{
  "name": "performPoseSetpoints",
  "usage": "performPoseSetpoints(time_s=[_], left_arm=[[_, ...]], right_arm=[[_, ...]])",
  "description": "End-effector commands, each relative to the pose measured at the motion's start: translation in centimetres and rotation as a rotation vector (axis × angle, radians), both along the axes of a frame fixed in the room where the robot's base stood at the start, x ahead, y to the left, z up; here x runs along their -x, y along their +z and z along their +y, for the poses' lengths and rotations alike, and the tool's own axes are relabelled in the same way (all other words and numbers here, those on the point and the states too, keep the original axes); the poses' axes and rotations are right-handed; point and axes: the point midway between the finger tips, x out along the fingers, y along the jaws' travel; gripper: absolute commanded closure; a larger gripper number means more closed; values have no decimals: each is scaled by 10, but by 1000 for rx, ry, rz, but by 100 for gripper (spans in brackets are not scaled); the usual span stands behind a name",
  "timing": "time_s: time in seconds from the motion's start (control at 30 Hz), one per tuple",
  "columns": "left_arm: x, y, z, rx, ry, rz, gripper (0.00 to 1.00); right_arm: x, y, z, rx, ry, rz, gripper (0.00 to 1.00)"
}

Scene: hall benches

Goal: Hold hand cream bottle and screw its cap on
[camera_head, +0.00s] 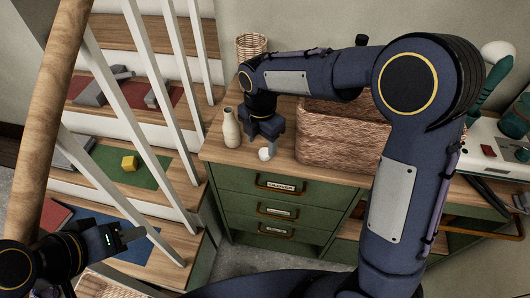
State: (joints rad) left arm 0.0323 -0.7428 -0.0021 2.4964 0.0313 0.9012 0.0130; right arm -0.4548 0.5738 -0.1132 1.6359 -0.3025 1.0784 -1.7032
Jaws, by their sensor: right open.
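A cream-coloured bottle (231,128) stands upright at the left end of the wooden top of the green cabinet. A small round white thing, likely its cap (264,154), is on the cabinet top to the right of the bottle, near the front edge. My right gripper (264,143) points down just behind and above the cap, open, with its fingers partly hidden. I cannot tell whether it touches the cap. My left gripper (132,236) is at the lower left, away from the bottle, over the stair steps. Its opening is not clear.
A woven box (340,140) stands right of the cap, partly behind my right arm. A wicker basket (251,47) is behind. Stairs with white balusters (145,75) and a wooden handrail (52,110) lie left. The green cabinet (262,178) has drawers with protruding handles.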

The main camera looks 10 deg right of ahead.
Motion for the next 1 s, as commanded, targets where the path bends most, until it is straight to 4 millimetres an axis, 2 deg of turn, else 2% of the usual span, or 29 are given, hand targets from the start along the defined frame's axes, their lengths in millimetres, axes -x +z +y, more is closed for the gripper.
performPoseSetpoints(time_s=[0.3, 0.7, 0.77, 1.0], left_arm=[[0, 5, 0, 0, 0, 0, 64], [0, 5, 0, 0, 0, 0, 64], [0, 5, 0, 0, 0, 0, 64], [0, 5, 0, 0, 0, 0, 64]], right_arm=[[-4, -44, -5, 3, 1, 4, 43], [-4, -49, -5, 1, 0, 1, 43], [-4, -48, -5, 1, 0, 1, 49], [-4, -48, -5, 1, 0, 1, 80]])
